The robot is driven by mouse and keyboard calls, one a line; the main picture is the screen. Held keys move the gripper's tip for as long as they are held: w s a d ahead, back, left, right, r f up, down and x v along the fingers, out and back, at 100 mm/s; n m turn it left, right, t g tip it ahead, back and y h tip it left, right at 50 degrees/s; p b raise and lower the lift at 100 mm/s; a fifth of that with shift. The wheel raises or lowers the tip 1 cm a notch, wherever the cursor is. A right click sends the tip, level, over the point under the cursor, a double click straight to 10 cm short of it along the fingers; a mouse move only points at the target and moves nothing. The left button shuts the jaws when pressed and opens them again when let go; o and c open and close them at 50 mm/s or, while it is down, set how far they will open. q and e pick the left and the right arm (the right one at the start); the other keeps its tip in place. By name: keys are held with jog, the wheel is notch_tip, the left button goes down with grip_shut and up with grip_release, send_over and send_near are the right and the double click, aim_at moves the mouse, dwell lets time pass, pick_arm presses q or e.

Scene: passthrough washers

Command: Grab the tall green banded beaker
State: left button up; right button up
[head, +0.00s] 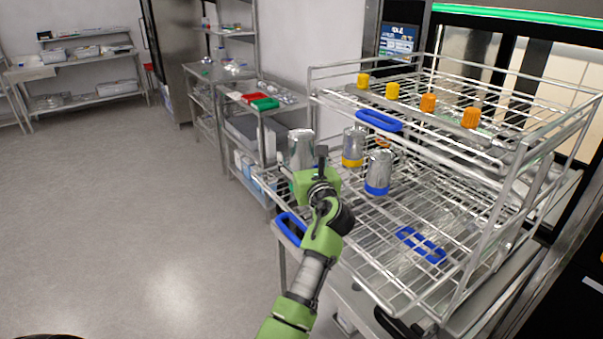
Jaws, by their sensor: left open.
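The tall clear beaker (299,146) stands upright on the left side of the lower wire rack (440,205). My left wrist and gripper cover its lower right part. A little green shows low at its left, so its band is mostly hidden. My left gripper (321,158) is open, with dark fingers close in front of the beaker's right side. Whether they touch it or reach around it I cannot tell. My right gripper is not in view.
A yellow-banded beaker (353,147) and a blue-banded beaker (378,173) stand just right of my gripper. The upper rack (420,110) holds several orange- and yellow-capped vessels. The rack's front right is mostly clear.

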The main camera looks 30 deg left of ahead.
pick_arm(q)
jog(key=shift+s+r, duration=0.15)
jog(key=shift+r, duration=0.05)
jog(key=shift+d, duration=0.1)
jog(key=c, duration=1.3)
